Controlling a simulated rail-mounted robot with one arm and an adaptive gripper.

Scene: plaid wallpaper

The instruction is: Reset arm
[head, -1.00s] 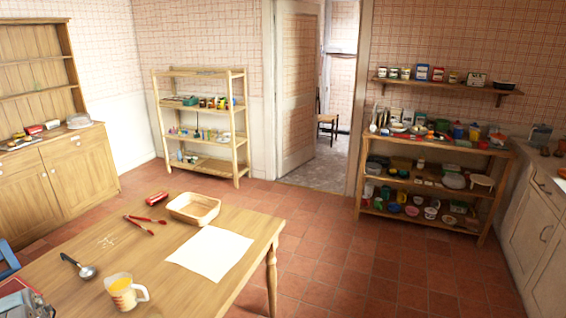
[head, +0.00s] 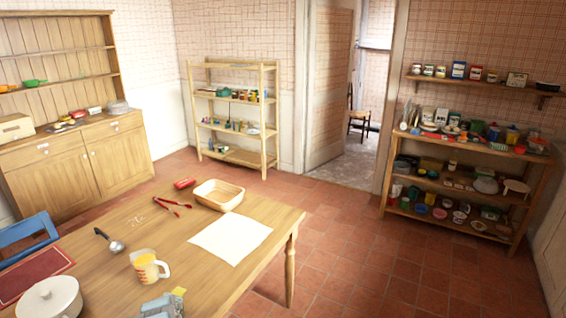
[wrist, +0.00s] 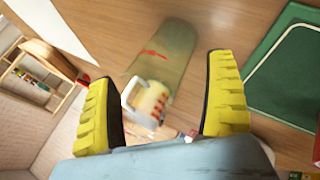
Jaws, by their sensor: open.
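My gripper (head: 165,303) shows at the bottom edge of the head view, grey-blue with a yellow finger, over the near part of the wooden table (head: 120,225). In the wrist view my gripper (wrist: 160,68) has its two yellow fingers spread wide, with nothing held between them. Beyond the fingers a cup with a white handle and red marks (wrist: 152,100) and a blurred translucent greenish cylinder (wrist: 168,58) show above the wood. I cannot tell how far they are from the fingers. Most of my arm is out of the head view.
On the table are a measuring jug (head: 149,268), a ladle (head: 115,246), red tongs (head: 173,204), a basket (head: 219,193), a white sheet (head: 231,237), a white pot (head: 50,298) and a red mat (head: 30,277). A green mat (wrist: 285,75) shows in the wrist view. Floor to the right is clear.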

